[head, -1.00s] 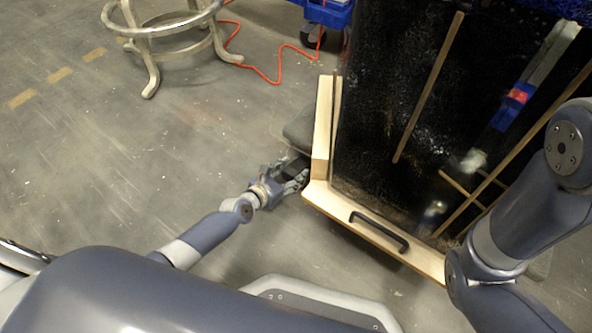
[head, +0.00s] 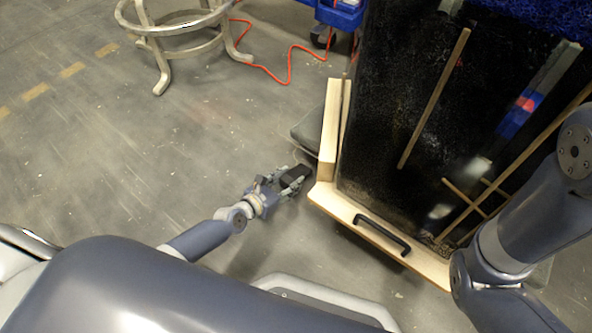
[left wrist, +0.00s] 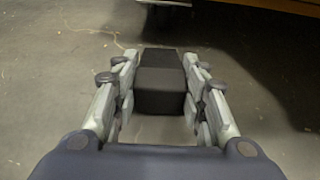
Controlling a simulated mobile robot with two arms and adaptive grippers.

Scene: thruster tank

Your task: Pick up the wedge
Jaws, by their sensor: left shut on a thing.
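The wedge (left wrist: 160,80) is a dark, blocky piece between the two fingers of my left gripper (left wrist: 160,98) in the left wrist view. In the head view the wedge (head: 293,178) shows small and dark at the fingertips of the left gripper (head: 290,183), just left of the tank's wooden corner. The left gripper is shut on it, with the fingers on either side. Bare floor shows around it in the wrist view. My right arm enters at the right of the head view, but its gripper is out of sight.
A dark tank (head: 390,110) with a wooden ledge (head: 345,212) and black handle (head: 382,234) stands to the right. A grey pad (head: 309,132) lies beside its left side. A metal stool (head: 190,40) and an orange cable (head: 289,70) are at the back. Floor at left is clear.

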